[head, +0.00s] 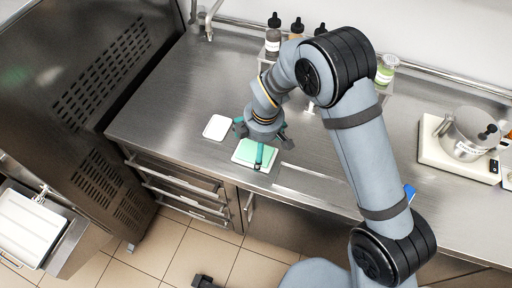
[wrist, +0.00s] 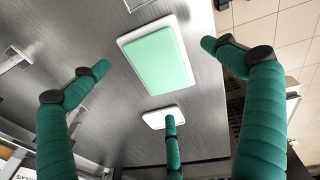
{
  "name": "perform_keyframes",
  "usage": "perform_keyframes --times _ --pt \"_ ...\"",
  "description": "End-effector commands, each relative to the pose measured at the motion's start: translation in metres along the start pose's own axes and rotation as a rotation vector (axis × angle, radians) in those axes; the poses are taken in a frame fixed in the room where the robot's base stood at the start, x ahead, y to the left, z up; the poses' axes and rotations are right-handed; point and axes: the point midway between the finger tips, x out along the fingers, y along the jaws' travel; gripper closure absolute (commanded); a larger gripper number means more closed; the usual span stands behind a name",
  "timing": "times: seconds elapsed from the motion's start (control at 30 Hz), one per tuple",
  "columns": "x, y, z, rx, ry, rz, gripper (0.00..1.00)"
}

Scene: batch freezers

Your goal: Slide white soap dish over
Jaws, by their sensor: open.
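A white rectangular dish (head: 238,158) with a pale green slab (head: 248,150) lies on the steel counter near its front edge. In the wrist view the dish (wrist: 122,41) and slab (wrist: 158,58) show whole, between my fingers. A plain white rounded dish (head: 217,127) lies apart from it, to the left; it also shows in the wrist view (wrist: 152,121), partly behind a finger. My gripper (head: 261,148) has three teal fingers and is open and empty. It is above the green-topped dish, covering part of it in the head view. Whether a finger touches it, I cannot tell.
A clear stand with dropper bottles (head: 273,40) and a green-labelled jar (head: 386,69) is at the back. A white scale (head: 436,150) with a metal pot (head: 466,132) stands at the right. A dark vented machine (head: 100,80) borders the left. Counter around the dishes is mostly clear.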

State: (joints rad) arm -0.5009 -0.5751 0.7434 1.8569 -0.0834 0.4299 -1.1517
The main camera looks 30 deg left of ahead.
Motion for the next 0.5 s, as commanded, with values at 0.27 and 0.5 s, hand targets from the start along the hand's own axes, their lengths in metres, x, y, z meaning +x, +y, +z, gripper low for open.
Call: perform_keyframes --times 0.27,0.5 --pt "0.036 0.000 -0.001 0.000 -0.001 -0.002 0.00" --pt "0.045 0.000 -0.001 0.000 0.001 0.001 0.00"
